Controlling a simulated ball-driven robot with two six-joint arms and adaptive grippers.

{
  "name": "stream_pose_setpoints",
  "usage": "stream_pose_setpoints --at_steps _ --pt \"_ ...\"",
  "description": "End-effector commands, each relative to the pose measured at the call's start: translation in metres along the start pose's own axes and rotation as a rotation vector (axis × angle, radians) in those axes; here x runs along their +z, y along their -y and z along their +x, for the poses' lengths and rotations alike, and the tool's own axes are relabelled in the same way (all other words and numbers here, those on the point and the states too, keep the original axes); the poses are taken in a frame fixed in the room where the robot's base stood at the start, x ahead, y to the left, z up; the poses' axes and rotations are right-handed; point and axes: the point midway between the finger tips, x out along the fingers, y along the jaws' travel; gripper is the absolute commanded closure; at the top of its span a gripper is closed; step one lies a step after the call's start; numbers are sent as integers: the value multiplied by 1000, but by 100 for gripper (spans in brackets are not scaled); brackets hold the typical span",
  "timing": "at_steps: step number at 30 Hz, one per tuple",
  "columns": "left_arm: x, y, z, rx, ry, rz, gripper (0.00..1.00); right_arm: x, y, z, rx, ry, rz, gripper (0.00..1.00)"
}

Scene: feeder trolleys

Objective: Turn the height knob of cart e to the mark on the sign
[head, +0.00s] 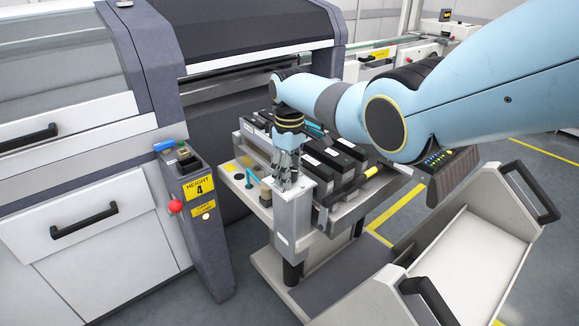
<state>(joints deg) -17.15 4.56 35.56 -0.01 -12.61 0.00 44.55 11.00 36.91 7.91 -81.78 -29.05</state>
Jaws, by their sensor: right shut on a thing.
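The sign (199,187) is yellow, reads "HEIGHT 4" and sits on the grey post left of the cart. The cart (262,208) stands docked at the machine in the middle of the head view; I cannot make out a letter on it. My right gripper (286,183) points down onto the top of the cart's light grey upright box (293,222). It is shut on the height knob there, and its fingers hide the knob and any scale around it. My left gripper is not in view.
Several black feeders (330,160) stand on the cart close right of the gripper. The control post (205,235) carries a red button (175,207). A white trolley (470,250) with black handles fills the lower right. Grey machine covers stand behind and left.

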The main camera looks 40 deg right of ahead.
Motion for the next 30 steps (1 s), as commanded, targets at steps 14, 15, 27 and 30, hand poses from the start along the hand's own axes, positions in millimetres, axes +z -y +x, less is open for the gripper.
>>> stream_pose_setpoints --at_steps 14,15,27,30 --pt "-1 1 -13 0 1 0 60 2 2 4 -3 7 363 91" --pt "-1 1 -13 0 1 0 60 2 3 4 -3 7 382 91" --pt "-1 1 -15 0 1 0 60 3 4 6 -4 10 480 91" --pt "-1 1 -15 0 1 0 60 4 4 6 -4 11 484 91"
